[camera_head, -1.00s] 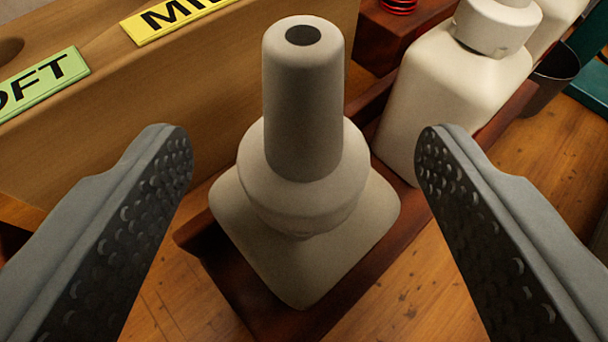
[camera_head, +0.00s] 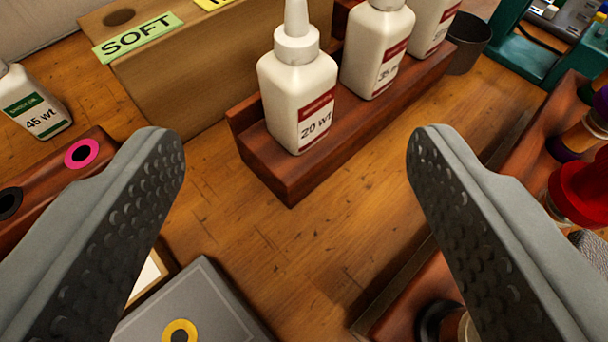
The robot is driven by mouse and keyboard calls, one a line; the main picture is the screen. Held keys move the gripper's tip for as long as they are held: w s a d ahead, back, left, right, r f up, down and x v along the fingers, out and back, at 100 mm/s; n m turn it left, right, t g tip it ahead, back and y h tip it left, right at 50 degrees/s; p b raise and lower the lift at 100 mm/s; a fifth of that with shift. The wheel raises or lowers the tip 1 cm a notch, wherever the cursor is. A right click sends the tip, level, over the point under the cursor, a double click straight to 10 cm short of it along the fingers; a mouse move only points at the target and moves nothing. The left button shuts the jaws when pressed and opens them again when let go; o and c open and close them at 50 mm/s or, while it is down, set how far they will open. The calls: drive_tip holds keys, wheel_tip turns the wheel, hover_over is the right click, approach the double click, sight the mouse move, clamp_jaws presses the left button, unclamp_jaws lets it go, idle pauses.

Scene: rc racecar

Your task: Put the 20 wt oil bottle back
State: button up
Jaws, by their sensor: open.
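The 20 wt oil bottle (camera_head: 297,88) stands upright in the near end of a dark red wooden rack (camera_head: 286,181). It is white, with a red label facing me and a pointed nozzle cut off by the top edge. My gripper (camera_head: 292,145) is open and empty, its two ridged fingers wide apart in the foreground. The bottle is beyond the fingertips, and neither finger touches it.
A 35 wt bottle (camera_head: 376,50) and another white bottle (camera_head: 430,24) stand behind it in the rack. A 45 wt bottle (camera_head: 34,103) stands at the left. A wooden box with a SOFT label (camera_head: 139,36) adjoins the rack. Bare table (camera_head: 350,210) lies in front.

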drive_tip(key=shift+s+r, duration=0.1)
drive_tip(key=shift+s, duration=0.1)
drive_tip(key=s+d+r+t, duration=0.1)
drive_tip(key=s+d, duration=0.4)
drive_tip(key=s, duration=0.4)
drive_tip(key=s+d+r+t, duration=0.1)
drive_tip(key=s+d, duration=0.4)
drive_tip(key=s, duration=0.5)
drive_tip(key=s+d+r+t, duration=0.1)
drive_tip(key=s+d+r, duration=0.2)
drive_tip(key=s, duration=0.7)
drive_tip(key=shift+d+r+m+t+h, duration=0.2)
drive_tip(key=shift+d+m+t+h, duration=0.15)
drive_tip(key=shift+d, duration=0.65)
